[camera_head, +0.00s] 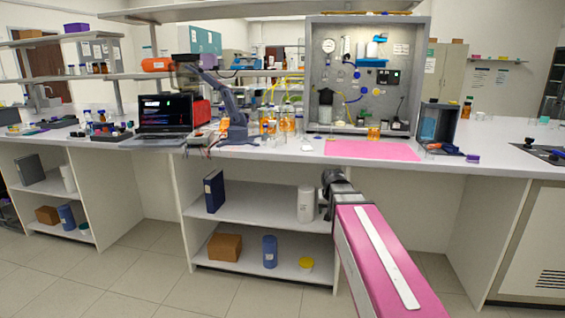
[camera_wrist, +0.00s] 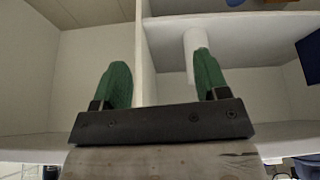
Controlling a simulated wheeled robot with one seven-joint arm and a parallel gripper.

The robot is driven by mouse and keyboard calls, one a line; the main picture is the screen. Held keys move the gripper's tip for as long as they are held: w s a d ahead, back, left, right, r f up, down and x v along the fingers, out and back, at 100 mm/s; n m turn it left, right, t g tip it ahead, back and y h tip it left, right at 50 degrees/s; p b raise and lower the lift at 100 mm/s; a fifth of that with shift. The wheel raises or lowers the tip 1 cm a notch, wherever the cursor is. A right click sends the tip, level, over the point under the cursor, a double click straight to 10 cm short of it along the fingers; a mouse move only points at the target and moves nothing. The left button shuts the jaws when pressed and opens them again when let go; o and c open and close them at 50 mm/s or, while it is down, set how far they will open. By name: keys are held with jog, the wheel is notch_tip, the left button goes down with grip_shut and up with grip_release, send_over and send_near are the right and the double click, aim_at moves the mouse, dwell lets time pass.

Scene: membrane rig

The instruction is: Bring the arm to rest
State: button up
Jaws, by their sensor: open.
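My arm, pink with a white stripe, reaches from the bottom right of the head view toward the bench front. My gripper (camera_wrist: 160,72) shows two green fingers spread wide apart in the wrist view, with nothing between them. In the head view, the dark wrist end of the arm is below the bench top, in front of the shelves and just right of a white cylinder (camera_head: 306,204). The fingers are hard to make out there. The white cylinder also shows in the wrist view (camera_wrist: 192,62), behind the right finger, apart from it as far as I can tell.
The bench (camera_head: 275,152) carries a pink mat (camera_head: 372,150), a grey rig panel (camera_head: 345,75), a laptop (camera_head: 165,115) and several bottles. Its lower shelves hold a blue binder (camera_head: 214,191), a brown box (camera_head: 225,247) and a blue cylinder (camera_head: 270,251). The floor (camera_head: 135,270) at left is clear.

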jog(key=s+f+n+g, duration=0.1)
jog(key=s+f+g, duration=0.3)
jog(key=s+f, duration=1.4)
jog(key=shift+f+g+y, duration=0.2)
jog(key=shift+g+y, duration=0.2)
jog(key=shift+d, duration=0.1)
